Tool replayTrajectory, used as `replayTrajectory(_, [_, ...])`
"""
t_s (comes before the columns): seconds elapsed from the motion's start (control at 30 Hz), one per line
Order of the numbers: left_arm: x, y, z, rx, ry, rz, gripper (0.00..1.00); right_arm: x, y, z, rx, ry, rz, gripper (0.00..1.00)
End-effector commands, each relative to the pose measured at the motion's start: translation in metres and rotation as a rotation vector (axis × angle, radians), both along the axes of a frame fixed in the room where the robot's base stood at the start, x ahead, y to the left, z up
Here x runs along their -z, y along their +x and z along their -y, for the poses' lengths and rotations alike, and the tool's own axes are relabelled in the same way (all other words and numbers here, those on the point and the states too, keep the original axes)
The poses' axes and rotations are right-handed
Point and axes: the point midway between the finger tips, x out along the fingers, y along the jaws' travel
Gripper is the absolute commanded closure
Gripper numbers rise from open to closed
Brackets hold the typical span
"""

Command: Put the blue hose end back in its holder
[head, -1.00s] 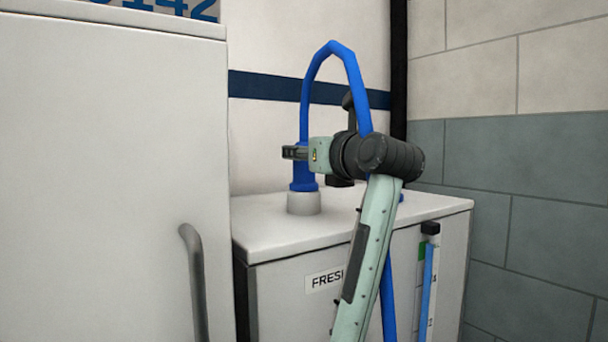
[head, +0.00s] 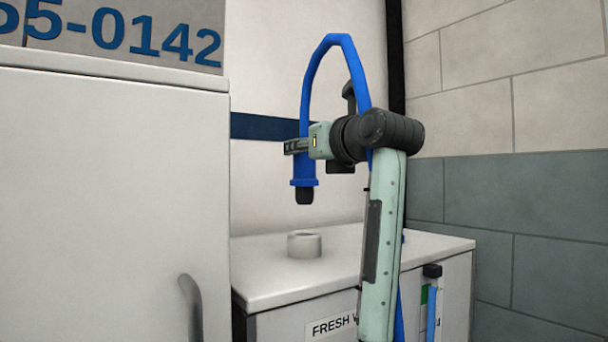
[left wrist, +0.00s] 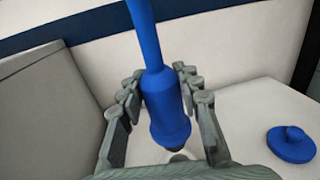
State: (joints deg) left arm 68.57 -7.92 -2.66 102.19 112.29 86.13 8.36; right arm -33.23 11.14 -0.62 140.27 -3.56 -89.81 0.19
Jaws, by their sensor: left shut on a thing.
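The blue hose end (head: 304,172) hangs upright with its dark tip down, in the air above the white ring-shaped neck (head: 304,246) on the tank top. The blue hose loops up from it and drops behind my arm. My left gripper (head: 298,146) is shut around the hose end; in the left wrist view both fingers (left wrist: 162,100) flank its blue body (left wrist: 167,110). A pale part of the neck shows just below the tip there. I cannot make out a separate holder. My right gripper is not in view.
The white tank (head: 262,272) carries a partly covered "FRESH" label. A blue cap with a knob (left wrist: 291,144) lies on its top, right of the hose end. A tall white cabinet (head: 110,190) with a grey handle stands at left. A tiled wall is at right.

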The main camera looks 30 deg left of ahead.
Motion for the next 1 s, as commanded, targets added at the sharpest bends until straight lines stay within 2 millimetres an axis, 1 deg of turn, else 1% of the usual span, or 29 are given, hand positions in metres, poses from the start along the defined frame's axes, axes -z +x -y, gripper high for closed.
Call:
replayTrajectory(0.03, [-0.009,0.000,0.000,0.000,-0.001,0.003,1.00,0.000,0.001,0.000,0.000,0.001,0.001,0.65])
replayTrajectory(0.2, [-0.027,0.000,0.000,0.000,-0.001,0.001,1.00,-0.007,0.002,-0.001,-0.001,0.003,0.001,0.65])
replayTrajectory(0.6, [-0.059,0.000,0.000,0.000,-0.001,0.001,1.00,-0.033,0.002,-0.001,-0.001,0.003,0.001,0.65])
replayTrajectory(1.0, [-0.059,0.000,0.000,0.000,0.001,0.001,1.00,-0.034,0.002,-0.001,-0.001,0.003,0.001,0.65])
